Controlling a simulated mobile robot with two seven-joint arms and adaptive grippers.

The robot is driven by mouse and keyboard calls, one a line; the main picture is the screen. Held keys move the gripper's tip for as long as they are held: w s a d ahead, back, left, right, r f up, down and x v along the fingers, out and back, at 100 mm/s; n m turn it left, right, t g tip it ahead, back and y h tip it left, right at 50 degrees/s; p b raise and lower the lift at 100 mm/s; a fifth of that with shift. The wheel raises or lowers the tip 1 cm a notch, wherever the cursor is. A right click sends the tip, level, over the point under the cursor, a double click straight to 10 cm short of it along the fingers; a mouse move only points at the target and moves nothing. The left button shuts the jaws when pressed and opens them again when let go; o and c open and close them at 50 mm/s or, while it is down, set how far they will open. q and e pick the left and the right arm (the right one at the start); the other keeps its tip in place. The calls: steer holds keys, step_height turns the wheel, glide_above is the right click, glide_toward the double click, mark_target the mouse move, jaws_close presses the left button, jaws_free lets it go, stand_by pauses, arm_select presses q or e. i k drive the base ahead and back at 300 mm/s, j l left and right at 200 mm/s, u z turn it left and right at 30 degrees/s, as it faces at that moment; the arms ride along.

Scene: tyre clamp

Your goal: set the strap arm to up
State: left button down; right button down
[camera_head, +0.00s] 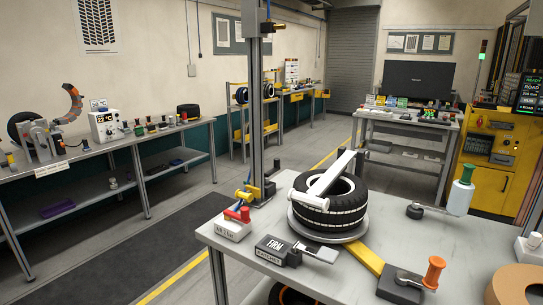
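A black tyre (328,215) lies flat on a round grey plate on the near workbench (470,262). A white bar (332,172) slants across the top of the tyre, its upper end raised to the right; it may be the strap arm, but no label shows this. A dark box (277,250) labelled FIRM and RATCHET, with a flat grey lever (316,251), sits in front of the tyre. A yellow beam (364,259) runs from the tyre to a dark block (400,284) with an upright orange handle (433,271). Neither of my grippers is in view.
A white box (234,229) with a red knob stands at the bench's left edge by a tall post (256,100). A tan ring (515,286) and a white spool fill the near right corner.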

mark_target(313, 198)
steer(key=i+l, duration=0.1)
steer(key=l, duration=0.35)
steer(key=l+z, duration=0.1)
steer(key=l, duration=0.3)
steer(key=i+l, duration=0.15)
steer(key=l, duration=0.3)
